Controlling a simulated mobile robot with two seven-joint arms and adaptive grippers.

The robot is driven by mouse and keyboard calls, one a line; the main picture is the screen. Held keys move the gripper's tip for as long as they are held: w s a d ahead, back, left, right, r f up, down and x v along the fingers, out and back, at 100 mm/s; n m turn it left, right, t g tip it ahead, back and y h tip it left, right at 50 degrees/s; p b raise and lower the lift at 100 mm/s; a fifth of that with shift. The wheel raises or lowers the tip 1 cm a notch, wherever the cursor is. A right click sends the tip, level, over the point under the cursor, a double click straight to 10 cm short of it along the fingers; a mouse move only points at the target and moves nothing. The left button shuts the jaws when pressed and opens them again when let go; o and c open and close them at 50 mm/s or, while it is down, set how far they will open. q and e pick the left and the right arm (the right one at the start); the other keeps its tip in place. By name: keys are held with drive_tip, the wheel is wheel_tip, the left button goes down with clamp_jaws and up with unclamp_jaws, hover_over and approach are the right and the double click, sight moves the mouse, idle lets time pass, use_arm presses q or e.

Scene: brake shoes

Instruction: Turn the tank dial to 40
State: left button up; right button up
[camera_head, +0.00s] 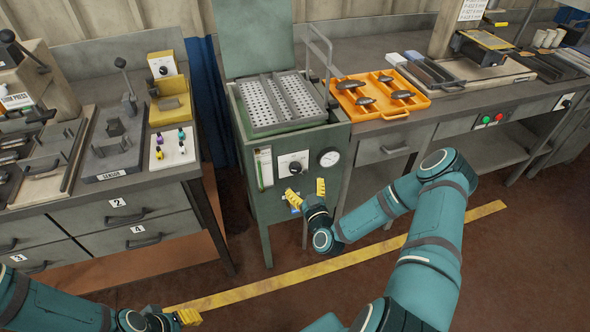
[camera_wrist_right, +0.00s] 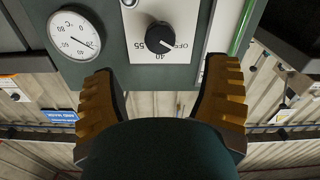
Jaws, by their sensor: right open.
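The green tank (camera_head: 262,199) stands in the middle of the head view. Its front has a white plate (camera_head: 285,159) with a black dial knob (camera_head: 296,169). In the right wrist view the knob (camera_wrist_right: 159,37) appears upside down, with 40, 55 and OFF printed around it.
A round temperature gauge (camera_head: 329,157) sits right of the dial plate, with a level strip (camera_head: 264,167) to its left. A perforated basket (camera_head: 284,100) rests on top. An orange tray (camera_head: 420,104) with brake shoes is at the right, and a drawer bench (camera_head: 69,218) at the left.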

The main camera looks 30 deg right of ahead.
sight(296, 170)
drive_tip(key=b+x, duration=0.1)
drive_tip(key=x, duration=0.7)
drive_tip(key=shift+w+d, duration=0.1)
drive_tip(key=shift+w, duration=0.3)
drive_tip(key=c, duration=1.2)
